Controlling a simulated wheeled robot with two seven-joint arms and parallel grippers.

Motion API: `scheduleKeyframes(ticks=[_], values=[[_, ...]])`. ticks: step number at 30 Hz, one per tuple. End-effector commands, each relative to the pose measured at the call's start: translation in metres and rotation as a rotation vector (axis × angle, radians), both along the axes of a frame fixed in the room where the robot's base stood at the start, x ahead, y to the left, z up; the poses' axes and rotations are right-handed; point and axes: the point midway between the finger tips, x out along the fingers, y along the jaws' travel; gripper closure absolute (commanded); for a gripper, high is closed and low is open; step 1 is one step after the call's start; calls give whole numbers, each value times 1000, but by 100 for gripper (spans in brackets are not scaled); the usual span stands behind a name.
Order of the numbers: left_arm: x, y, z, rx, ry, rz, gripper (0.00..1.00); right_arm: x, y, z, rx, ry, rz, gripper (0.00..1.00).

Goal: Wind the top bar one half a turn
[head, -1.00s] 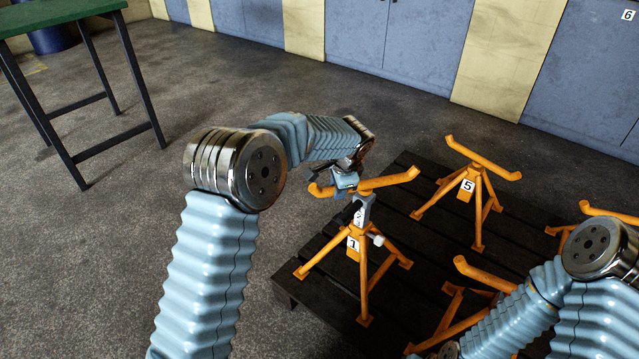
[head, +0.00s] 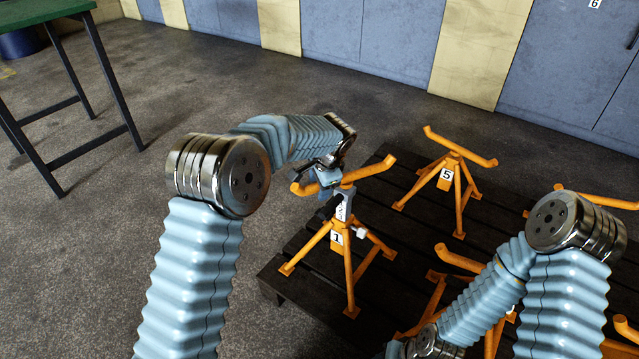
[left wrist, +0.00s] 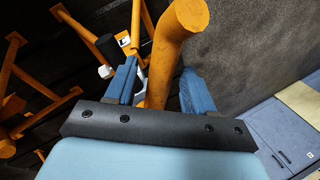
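Stand 1 is an orange tripod jack (head: 337,238) with a number plate, on a dark pallet. Its orange top bar (head: 372,168) lies across the top, with upturned ends. My left gripper (head: 328,178) is at the bar's left end. In the left wrist view its blue fingers (left wrist: 160,75) stand on either side of the top bar (left wrist: 165,62). The right-hand finger looks very close to or touching the bar, and a narrow gap shows at the other finger. A grey collar (head: 344,200) shows below the bar. My right gripper is out of sight below the picture.
The black slatted pallet (head: 290,262) also bears stand 5 (head: 446,175) behind to the right, and more orange stands near my right arm. A green-topped table (head: 45,12) stands at the far left. Grey floor is clear left of the pallet.

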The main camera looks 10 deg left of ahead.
Motion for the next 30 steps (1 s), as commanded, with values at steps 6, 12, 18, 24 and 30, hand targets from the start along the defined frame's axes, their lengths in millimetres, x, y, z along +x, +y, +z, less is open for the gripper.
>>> scheduleKeyframes(ticks=[6,12,18,24,30], values=[[0,0,2,0,-3,-1,46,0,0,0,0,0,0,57],[-5,-4,24,-1,-5,-1,46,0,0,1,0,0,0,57],[-19,-13,70,-2,-7,-1,46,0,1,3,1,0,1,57],[-32,-22,110,-2,-4,-1,46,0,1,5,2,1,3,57],[-38,-25,129,0,-1,0,46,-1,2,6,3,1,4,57]])
